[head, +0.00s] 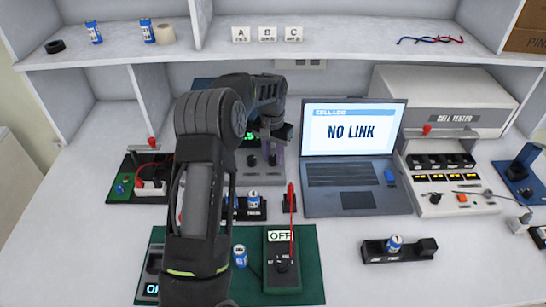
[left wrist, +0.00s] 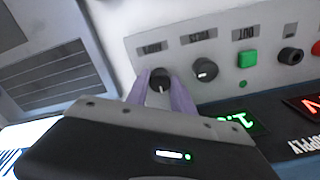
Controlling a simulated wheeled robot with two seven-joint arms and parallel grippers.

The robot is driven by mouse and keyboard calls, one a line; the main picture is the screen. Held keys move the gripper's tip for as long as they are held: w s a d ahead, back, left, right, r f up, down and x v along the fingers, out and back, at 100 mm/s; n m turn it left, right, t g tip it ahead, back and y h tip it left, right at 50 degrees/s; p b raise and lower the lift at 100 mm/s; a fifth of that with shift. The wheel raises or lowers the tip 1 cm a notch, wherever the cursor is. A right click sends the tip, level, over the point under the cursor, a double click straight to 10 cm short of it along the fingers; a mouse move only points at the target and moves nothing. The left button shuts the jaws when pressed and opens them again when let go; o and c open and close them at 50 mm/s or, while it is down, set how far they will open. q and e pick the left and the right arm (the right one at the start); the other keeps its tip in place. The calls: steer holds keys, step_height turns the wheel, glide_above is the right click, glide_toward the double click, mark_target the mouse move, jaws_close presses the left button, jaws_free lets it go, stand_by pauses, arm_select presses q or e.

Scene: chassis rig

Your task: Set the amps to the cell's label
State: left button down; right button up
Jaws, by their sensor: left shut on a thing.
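The power supply (head: 262,174) stands behind my left arm, left of the laptop, and is partly hidden. Its panel in the left wrist view (left wrist: 225,45) has two black knobs, a green button and sockets. My left gripper (head: 268,140) is shut on the left-hand dark knob (left wrist: 161,80), with a purple finger on each side. The other knob (left wrist: 205,70) is free beside it. A green display (left wrist: 240,122) and a red display (left wrist: 308,102) are partly cut off or covered. Blue-and-white cells stand in a black tray (head: 253,200) and on the green mat (head: 240,256); their labels are too small to read.
The laptop (head: 352,150) shows "NO LINK". The cell tester (head: 450,120) stands at the right. A multimeter (head: 283,262) with a red probe reads "OFF" on the green mat (head: 312,285). A black holder (head: 375,252) carries another cell.

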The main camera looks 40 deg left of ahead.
mark_target(272, 157)
arm_select(q)
steer(key=shift+m, duration=1.3)
steer(key=c, duration=1.1)
jaws_free()
steer(key=shift+a+r+b, duration=0.1)
steer(key=shift+r+b, duration=0.35)
steer(key=shift+r, duration=3.5)
